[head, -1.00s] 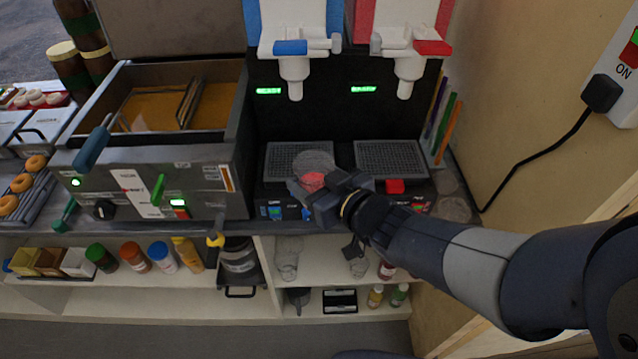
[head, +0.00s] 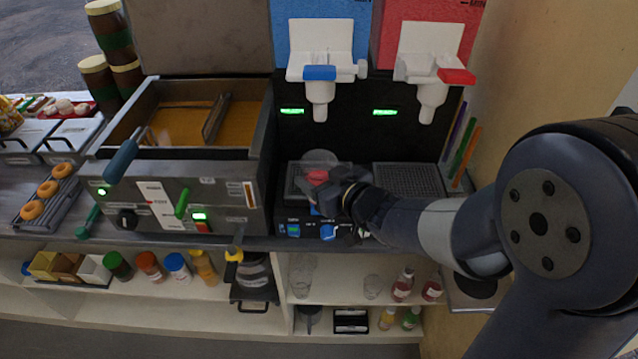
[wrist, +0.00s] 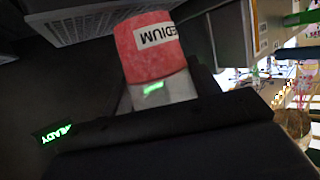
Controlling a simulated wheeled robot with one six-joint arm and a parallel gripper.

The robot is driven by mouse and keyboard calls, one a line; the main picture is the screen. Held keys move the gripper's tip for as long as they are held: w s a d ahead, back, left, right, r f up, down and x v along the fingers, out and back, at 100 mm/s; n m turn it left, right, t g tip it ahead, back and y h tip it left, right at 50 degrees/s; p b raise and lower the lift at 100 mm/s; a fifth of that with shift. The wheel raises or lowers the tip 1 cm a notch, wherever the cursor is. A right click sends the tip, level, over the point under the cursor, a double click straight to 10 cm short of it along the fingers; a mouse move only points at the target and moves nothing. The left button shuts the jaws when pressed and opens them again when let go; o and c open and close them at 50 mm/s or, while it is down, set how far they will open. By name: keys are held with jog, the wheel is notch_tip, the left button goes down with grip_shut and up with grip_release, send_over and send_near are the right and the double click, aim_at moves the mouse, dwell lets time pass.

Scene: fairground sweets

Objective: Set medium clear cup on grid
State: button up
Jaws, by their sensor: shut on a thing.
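The medium clear cup (head: 319,158) is see-through, with a red part that shows through its side. In the wrist view a red band (wrist: 152,52) carries a white label reading MEDIUM. My gripper (head: 327,190) is shut on the cup and holds it over the left grid (head: 294,184), below the blue dispenser's nozzle. I cannot tell whether the cup's base touches the grid. The gripper hides part of this grid. A grid also shows in the wrist view (wrist: 92,22).
The blue dispenser (head: 322,30) and red dispenser (head: 430,38) hang above with nozzles pointing down. The right grid (head: 408,179) is empty. A fryer (head: 180,190) stands close on the left. Upright coloured strips (head: 465,155) stand at the right. Glasses and bottles fill the shelf below.

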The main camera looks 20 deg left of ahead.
jog(key=shift+w+a+f+p, duration=0.15)
jog(key=shift+w+a+p, duration=0.1)
jog(key=shift+w, duration=0.9)
jog(key=shift+w+a+f+p, duration=0.1)
jog(key=shift+w+a+p, duration=0.15)
jog(key=shift+w, duration=0.9)
jog(key=shift+w+a+f+p, duration=0.15)
jog(key=shift+w+a, duration=0.15)
jog(key=shift+w, duration=0.85)
jog(key=shift+f, duration=0.3)
jog(key=o, duration=1.2)
jog(key=shift+s+d, duration=0.1)
jog(key=v, duration=1)
jog(key=shift+s+d+r+b, duration=0.15)
jog(key=shift+s+b, duration=0.05)
jog(key=shift+b, duration=0.1)
